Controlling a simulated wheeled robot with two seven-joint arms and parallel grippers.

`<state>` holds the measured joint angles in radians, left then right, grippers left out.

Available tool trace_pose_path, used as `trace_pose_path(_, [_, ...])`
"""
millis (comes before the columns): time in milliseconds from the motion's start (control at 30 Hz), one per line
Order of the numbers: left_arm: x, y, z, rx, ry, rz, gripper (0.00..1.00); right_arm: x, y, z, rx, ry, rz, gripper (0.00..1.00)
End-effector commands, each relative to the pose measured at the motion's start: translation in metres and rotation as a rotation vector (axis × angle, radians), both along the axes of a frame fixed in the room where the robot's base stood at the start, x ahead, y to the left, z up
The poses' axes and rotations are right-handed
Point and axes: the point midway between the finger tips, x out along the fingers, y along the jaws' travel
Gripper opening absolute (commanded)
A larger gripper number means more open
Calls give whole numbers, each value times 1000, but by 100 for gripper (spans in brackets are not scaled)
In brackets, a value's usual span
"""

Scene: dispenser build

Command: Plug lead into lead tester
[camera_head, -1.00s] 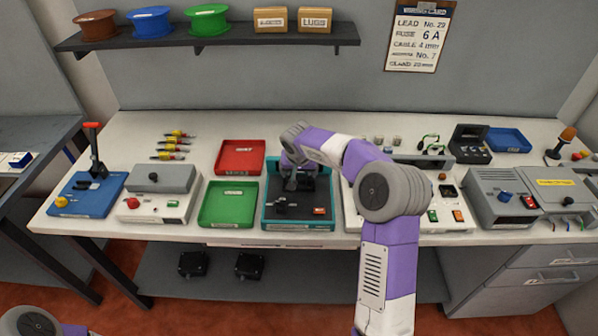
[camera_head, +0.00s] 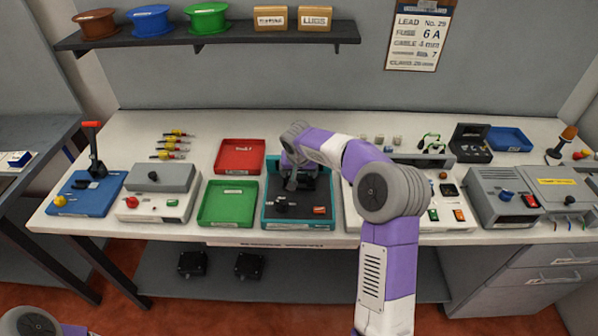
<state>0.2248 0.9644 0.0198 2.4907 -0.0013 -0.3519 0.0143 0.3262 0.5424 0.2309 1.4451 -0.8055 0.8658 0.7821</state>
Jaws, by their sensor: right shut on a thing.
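My right gripper (camera_head: 292,183) points down over the teal-framed dark station (camera_head: 272,217) at the middle of the bench. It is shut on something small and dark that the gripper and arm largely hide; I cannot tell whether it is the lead. A black knob or plug (camera_head: 281,204) and a red rectangular part (camera_head: 319,210) show on the front of the teal station. I cannot tell for sure which station is the lead tester. My left gripper is out of view.
Red (camera_head: 240,157) and green (camera_head: 228,204) trays stand left of the teal station. A blue lever press (camera_head: 86,193) and a grey-white box (camera_head: 160,192) are further left. A grey unit (camera_head: 500,194) stands right. A label card (camera_head: 419,35) hangs on the wall.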

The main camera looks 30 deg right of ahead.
Motion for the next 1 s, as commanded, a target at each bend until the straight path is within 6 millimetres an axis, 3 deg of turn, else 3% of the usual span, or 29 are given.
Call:
trace_pose_path(400, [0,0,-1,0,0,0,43,0,0,0,0,-1,0,55])
trace_pose_path(433, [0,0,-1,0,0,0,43,0,0,0,0,-1,0,90])
trace_pose_path(500, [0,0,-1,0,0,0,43,0,0,0,0,-1,0,100])
trace_pose_path(1000, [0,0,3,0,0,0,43,0,0,4,-1,-1,0,100])
